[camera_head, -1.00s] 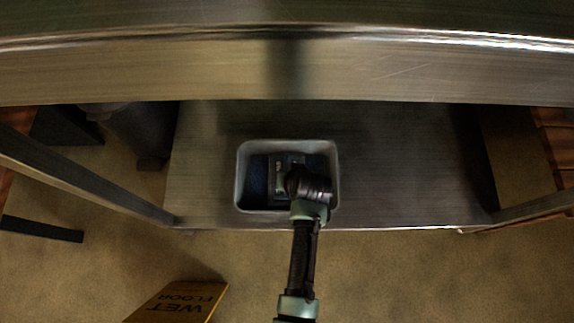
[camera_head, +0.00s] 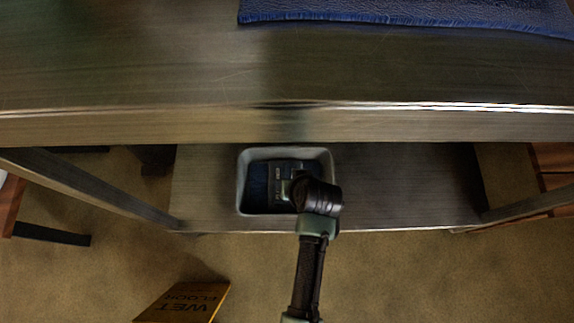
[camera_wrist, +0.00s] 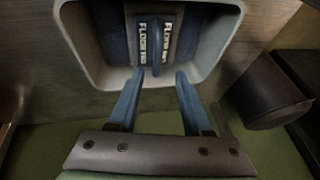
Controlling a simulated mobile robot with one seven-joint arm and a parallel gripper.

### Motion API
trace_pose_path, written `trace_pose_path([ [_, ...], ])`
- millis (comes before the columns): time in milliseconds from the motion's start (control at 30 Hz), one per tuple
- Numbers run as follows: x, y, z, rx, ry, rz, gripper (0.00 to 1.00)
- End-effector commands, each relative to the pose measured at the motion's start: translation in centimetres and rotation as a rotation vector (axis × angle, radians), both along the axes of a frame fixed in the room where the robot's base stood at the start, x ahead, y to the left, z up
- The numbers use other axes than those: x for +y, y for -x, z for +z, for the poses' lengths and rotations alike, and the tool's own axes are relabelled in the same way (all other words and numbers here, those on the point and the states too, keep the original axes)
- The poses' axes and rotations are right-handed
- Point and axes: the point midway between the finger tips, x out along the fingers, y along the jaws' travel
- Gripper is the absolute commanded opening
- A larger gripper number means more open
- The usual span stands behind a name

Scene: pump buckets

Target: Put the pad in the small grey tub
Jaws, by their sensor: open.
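The small grey tub (camera_head: 243,182) stands on the lower shelf under the bench; it also fills the upper part of the wrist view (camera_wrist: 81,45). The dark blue pad (camera_head: 257,178) lies inside the tub. In the wrist view the pad (camera_wrist: 116,40) has a grey middle band with white lettering and a blue raised strip at its centre. My gripper (camera_wrist: 160,74) is open, with its two fingers apart and nothing between them. Its fingertips are over the tub's near side, close to the pad's near end. In the head view my wrist hides the tub's right front corner and most of the fingers.
The metal bench top (camera_head: 120,60) overhangs the shelf (camera_head: 410,185). A blue cloth (camera_head: 420,14) lies on top. Bench legs flank the shelf. A yellow wet-floor sign (camera_head: 185,300) lies at the lower left. A dark cylinder (camera_wrist: 265,92) is right of the tub in the wrist view.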

Motion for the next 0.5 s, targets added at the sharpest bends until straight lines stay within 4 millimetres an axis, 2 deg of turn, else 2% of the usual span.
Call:
trace_pose_path([
  [33,-0.3,0.4,1.6,-0.001,0.001,-0.001,0.49],
  [200,-0.7,1.5,3.8,-0.001,0.0,0.0,0.49],
  [500,-0.9,2.0,4.6,0.0,-0.001,0.0,0.49],
])
